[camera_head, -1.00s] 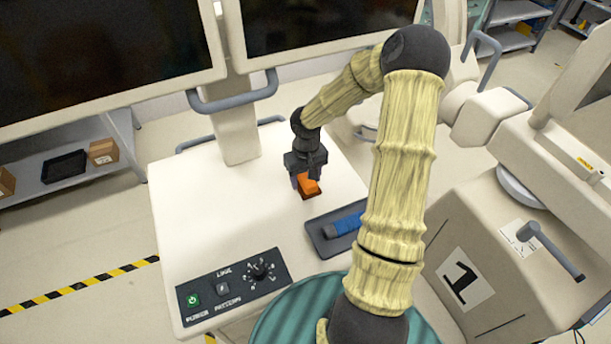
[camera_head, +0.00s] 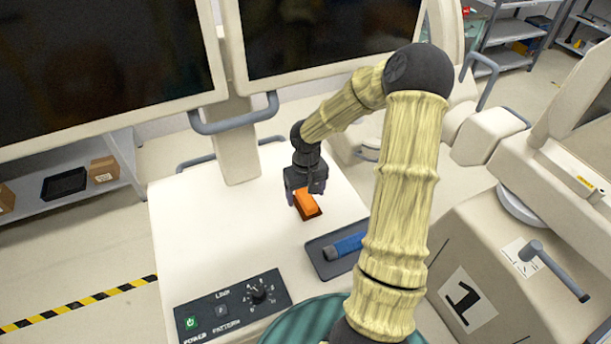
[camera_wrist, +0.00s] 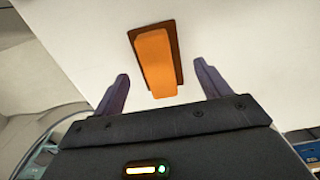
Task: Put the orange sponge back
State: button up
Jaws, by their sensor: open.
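The orange sponge (camera_head: 307,203) rests on a dark brown patch (camera_head: 317,214) on the white cart top, and it looks slightly askew to that patch. In the wrist view the sponge (camera_wrist: 155,62) lies ahead of my gripper, with the brown patch (camera_wrist: 176,50) showing along its edges. My gripper (camera_head: 303,190) is just behind the sponge in the head view. In the wrist view my gripper (camera_wrist: 160,90) has its two fingers spread wide, with nothing held between them. Whether the sponge sits flat in the patch I cannot tell.
A dark tray (camera_head: 318,262) with a blue cylindrical tool (camera_head: 346,246) lies in front of the sponge. A control panel (camera_head: 233,305) is at the cart's front left. Monitors (camera_head: 330,35) stand behind. The cart top left of the sponge is clear.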

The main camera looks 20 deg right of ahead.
aim_at(304, 199)
notch_tip(304, 199, up, 10)
dwell(0.3)
jog(key=shift+s+f, duration=0.1)
dwell(0.3)
jog(key=s+a+r+t, duration=0.2)
jog(key=s+a, duration=0.8)
jog(key=s, duration=0.4)
jog(key=shift+r+t, duration=0.3)
jog(key=shift+r, duration=0.05)
jog(key=shift+s+a, duration=0.1)
dwell(0.5)
